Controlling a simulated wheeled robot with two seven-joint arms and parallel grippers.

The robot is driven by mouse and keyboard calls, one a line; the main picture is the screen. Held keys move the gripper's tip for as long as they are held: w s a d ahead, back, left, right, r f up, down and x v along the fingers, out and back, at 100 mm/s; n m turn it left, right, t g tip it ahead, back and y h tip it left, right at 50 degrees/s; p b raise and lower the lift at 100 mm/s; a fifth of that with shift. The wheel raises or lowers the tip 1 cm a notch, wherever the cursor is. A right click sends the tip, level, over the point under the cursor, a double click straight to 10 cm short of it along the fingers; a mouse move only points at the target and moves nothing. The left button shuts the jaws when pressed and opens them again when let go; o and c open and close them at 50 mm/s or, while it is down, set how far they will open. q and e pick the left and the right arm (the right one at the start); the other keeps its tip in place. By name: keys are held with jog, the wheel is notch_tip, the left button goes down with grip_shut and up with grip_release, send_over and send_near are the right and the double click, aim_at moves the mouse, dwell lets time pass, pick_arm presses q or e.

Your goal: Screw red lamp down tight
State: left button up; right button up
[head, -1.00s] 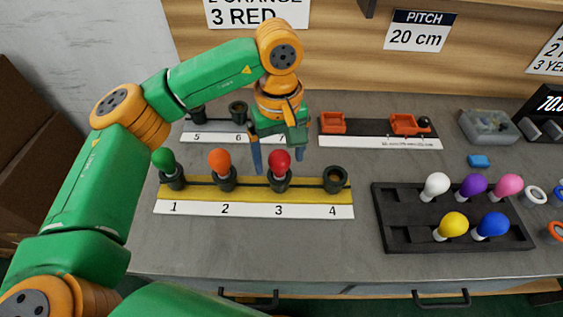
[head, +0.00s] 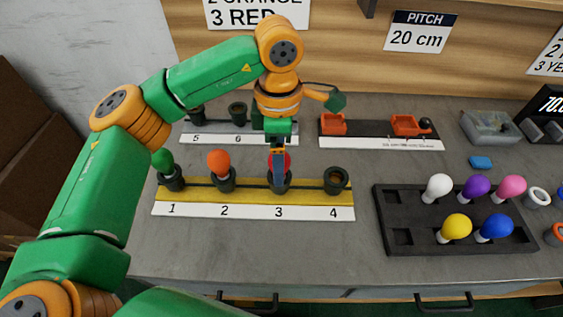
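The red lamp (head: 287,160) stands upright in the socket marked 3 on the yellow strip (head: 252,196) with the white number label. My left gripper (head: 279,165) points straight down over it. One finger is in front of the lamp and hides its middle, with red showing at both sides. The other finger is hidden behind, so I cannot tell whether the fingers touch the lamp. The lamp's base is mostly hidden, so its seating depth is unclear. My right gripper is not in view.
A green lamp (head: 163,160) and an orange lamp (head: 219,163) stand in sockets 1 and 2. Socket 4 (head: 336,180) is empty. A black tray (head: 400,238) at right holds several lamps. Orange parts (head: 404,124) lie on a strip behind. The front counter is clear.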

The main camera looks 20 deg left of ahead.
pick_arm(q)
jog(key=c, duration=1.1)
jog(key=shift+m, duration=0.4)
jog(key=shift+c, duration=0.6)
jog(key=m, duration=0.3)
jog(key=shift+m, duration=0.4)
jog(key=shift+m+p, duration=0.35)
jog(key=shift+m, duration=0.25)
jog(key=o, duration=1.2)
jog(key=shift+m, duration=0.3)
